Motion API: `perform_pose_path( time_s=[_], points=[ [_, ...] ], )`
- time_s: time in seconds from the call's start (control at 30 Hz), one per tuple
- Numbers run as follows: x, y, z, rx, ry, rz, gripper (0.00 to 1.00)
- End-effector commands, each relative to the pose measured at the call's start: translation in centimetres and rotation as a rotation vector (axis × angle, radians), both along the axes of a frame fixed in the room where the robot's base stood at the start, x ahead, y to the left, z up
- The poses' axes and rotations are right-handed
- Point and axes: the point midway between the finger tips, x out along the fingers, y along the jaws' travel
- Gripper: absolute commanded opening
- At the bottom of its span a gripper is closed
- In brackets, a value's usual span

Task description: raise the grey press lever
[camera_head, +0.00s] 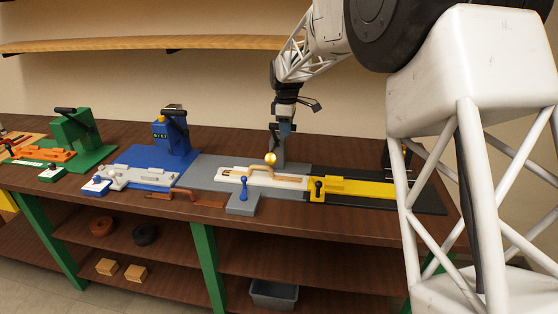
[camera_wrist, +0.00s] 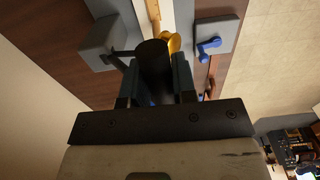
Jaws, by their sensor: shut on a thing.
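My gripper (camera_head: 284,128) points down over the grey press at the middle of the bench. In the wrist view its fingers (camera_wrist: 155,88) are shut on the dark round handle of the grey press lever (camera_wrist: 152,58). A thin dark arm joins this handle to the grey press post (camera_wrist: 100,45). The grey press base (camera_head: 208,172) is flat on the bench. A yellow ball knob (camera_head: 270,158) is just below the gripper, and it shows partly behind the handle in the wrist view (camera_wrist: 174,43). The lever's exact angle is hard to tell, as my gripper covers much of it.
A white fixture with a tan curved handle (camera_head: 290,180) and a blue-handled clamp (camera_head: 243,188) lie in front. A yellow fixture (camera_head: 360,190) is to the right. A blue press (camera_head: 172,135) and a green press (camera_head: 75,130) stand left. A wooden shelf (camera_head: 150,43) runs above the bench.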

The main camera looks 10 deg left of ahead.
Motion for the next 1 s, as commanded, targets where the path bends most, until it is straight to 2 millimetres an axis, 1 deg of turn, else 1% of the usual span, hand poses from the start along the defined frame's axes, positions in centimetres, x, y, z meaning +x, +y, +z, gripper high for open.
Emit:
perform_pose_path(
  time_s=[0.03, 0.2, 0.3, 0.43, 0.83, 0.87, 0.9, 0.97, 1.0],
  points=[
    [0.16, 0.07, 0.32, 0.001, -0.002, 0.0, 0.12],
    [0.65, 0.06, 0.72, 0.001, -0.001, 0.0, 0.12],
    [0.85, 0.05, 0.91, 0.001, -0.002, 0.0, 0.16],
    [0.92, 0.03, 1.01, 0.001, -0.004, 0.0, 0.19],
    [0.97, -0.05, 1.04, 0.001, -0.005, 0.0, 0.2],
    [0.97, -0.05, 1.04, 0.001, -0.005, 0.0, 0.35],
    [0.97, -0.05, 1.04, 0.001, -0.005, -0.001, 0.41],
    [0.95, -0.05, 1.0, 0.001, -0.004, 0.0, 0.5],
    [0.93, -0.04, 0.96, 0.001, -0.004, 0.0, 0.51]
  ],
)
